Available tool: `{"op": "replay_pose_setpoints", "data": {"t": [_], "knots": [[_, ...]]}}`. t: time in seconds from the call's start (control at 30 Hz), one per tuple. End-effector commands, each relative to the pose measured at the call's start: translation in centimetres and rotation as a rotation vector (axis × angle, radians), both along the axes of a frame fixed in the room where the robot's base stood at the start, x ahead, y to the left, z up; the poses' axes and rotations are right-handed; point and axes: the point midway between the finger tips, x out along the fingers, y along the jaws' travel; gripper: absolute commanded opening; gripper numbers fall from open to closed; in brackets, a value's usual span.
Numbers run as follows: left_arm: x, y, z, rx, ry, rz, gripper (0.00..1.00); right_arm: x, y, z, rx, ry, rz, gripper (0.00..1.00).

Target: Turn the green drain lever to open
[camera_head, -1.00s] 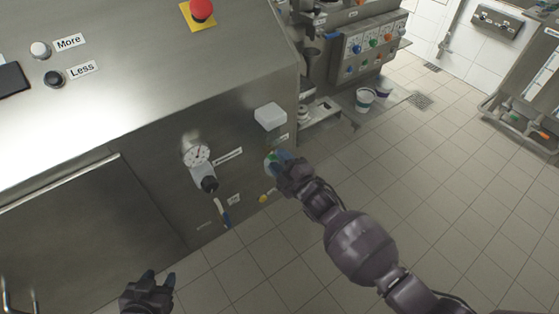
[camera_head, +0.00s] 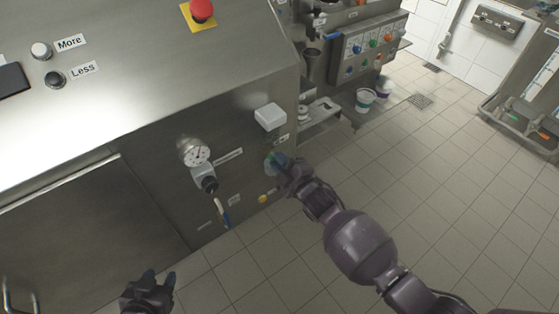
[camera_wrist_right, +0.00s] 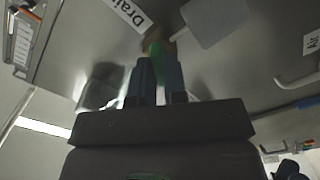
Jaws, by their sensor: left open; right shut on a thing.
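The green drain lever (camera_wrist_right: 154,48) is in the right wrist view, below a label reading "Drai…" (camera_wrist_right: 126,12), with the rest of the word cut off. My right gripper (camera_wrist_right: 158,72) is shut on the lever, its two blue fingertips on either side of it. In the head view my right gripper (camera_head: 279,161) is at the machine's front panel, and its fingers mostly hide the lever. The lever's exact angle is hard to tell. My left gripper (camera_head: 160,279) is open and empty at the bottom, apart from the machine.
A pressure gauge (camera_head: 196,153) and a black-knobbed fitting (camera_head: 208,183) are left of the lever. A white box (camera_head: 270,116) sits above it, and a yellow knob (camera_head: 263,198) below. The tiled floor (camera_head: 450,200) is clear at right.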

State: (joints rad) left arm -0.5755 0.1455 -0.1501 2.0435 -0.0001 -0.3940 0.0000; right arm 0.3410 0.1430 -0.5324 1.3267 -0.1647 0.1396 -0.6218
Motion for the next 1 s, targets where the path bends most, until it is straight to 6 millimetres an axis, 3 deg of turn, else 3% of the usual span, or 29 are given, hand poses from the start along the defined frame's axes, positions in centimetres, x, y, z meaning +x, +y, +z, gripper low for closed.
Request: {"op": "replay_pose_setpoints", "data": {"t": [1.0], "knots": [[-0.32,0.16,0.3,0.0,0.004,0.004,0.43,-0.05,0.0,-0.09,0.681,0.497,0.0,0.0]]}}
